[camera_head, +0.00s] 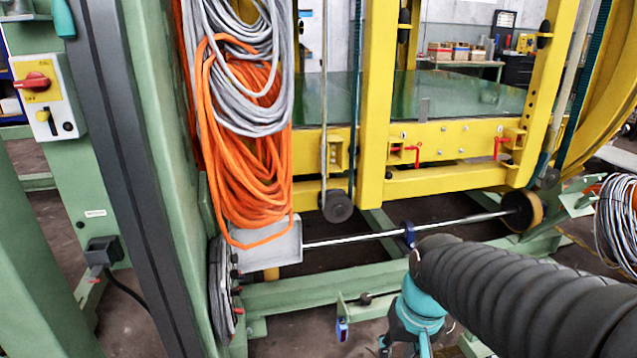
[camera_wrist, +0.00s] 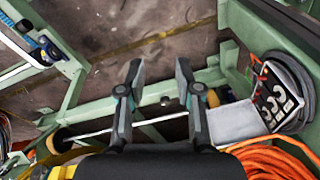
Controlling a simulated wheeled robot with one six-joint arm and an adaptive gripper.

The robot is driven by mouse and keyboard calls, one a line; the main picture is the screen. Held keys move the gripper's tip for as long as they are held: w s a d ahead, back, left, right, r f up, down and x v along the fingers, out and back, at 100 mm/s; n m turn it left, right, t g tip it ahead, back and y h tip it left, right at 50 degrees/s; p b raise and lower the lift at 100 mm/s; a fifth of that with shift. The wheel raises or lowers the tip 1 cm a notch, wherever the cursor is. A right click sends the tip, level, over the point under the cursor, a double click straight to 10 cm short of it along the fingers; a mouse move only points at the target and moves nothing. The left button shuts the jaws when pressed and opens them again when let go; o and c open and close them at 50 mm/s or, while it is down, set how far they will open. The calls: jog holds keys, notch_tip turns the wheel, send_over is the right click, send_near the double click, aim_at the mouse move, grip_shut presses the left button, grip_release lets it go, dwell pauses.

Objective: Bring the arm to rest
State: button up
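My arm, in a ribbed black sleeve, comes in from the right of the head view. Its teal wrist section points down near the bottom edge. My gripper (camera_wrist: 158,75) shows in the wrist view with its two dark fingers spread apart and nothing between them. Beyond the fingers are a steel shaft (camera_wrist: 98,134), green frame beams and the floor. I cannot tell how far the fingers are from the shaft. In the head view the gripper is mostly hidden or cut off at the bottom edge.
A yellow frame (camera_head: 376,100) and green beams (camera_head: 330,286) surround the arm. Orange cables (camera_head: 245,170) and grey cables (camera_head: 240,60) hang left. The steel shaft (camera_head: 350,239) runs behind the wrist to a roller (camera_head: 523,212). A switch box (camera_head: 40,95) is far left.

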jog(key=s+d+r+t+h, duration=0.1)
jog(key=s+d+r+t, duration=0.1)
jog(key=s+r, duration=0.4)
jog(key=shift+d+r+t, duration=0.15)
jog(key=shift+r+t, duration=0.35)
jog(key=shift+t, duration=0.4)
